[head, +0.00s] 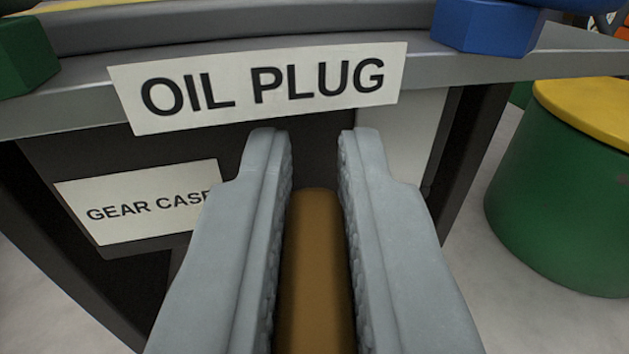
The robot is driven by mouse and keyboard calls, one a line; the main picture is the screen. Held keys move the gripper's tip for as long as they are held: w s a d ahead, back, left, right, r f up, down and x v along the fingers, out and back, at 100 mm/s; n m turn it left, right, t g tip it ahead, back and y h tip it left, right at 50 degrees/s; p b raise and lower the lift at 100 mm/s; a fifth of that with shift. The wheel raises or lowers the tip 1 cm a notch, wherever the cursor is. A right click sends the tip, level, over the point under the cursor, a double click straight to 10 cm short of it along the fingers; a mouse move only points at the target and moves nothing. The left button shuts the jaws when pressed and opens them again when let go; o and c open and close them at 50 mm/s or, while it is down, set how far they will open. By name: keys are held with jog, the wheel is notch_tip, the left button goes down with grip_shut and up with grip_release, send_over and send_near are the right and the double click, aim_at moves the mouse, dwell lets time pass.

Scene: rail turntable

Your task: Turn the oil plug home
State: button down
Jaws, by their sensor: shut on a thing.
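My gripper (313,150) reaches forward from the bottom of the view, its two grey fingers on either side of a brown, rounded bar. It is shut on this bar, which I take to be the oil plug (314,265). The bar runs from the bottom edge up between the fingers and ends short of the fingertips. A white label reading "OIL PLUG" (260,88) is on the grey rim just above the fingertips. The plug's seat cannot be made out, so I cannot tell how far in it sits.
A "GEAR CASE" label (140,202) is on the dark panel at left, partly behind the left finger. The grey turntable rim (480,68) crosses the top, with a blue block (487,28) and a green block (25,58) on it. A green drum with yellow top (560,190) stands at right.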

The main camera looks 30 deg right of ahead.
jog(key=m+g+h, duration=0.4)
jog(key=g+h, duration=0.1)
jog(key=shift+s+d+m, duration=0.2)
jog(key=shift+m, duration=0.1)
jog(key=shift+s+d+m+g+h, duration=0.1)
jog(key=shift+s+m+g+h, duration=0.1)
jog(key=shift+m+g+h, duration=0.7)
jog(key=shift+s+d+m+g+h, duration=0.15)
jog(key=shift+m+g+h, duration=0.25)
jog(key=shift+m+g, duration=1)
jog(key=shift+a+n+g, duration=0.1)
jog(key=shift+n+g, duration=0.2)
jog(key=shift+g, duration=0.2)
jog(key=c, duration=1.4)
grip_release()
jog(key=shift+c, duration=0.2)
jog(key=v, duration=1.7)
jog(key=shift+a, duration=0.2)
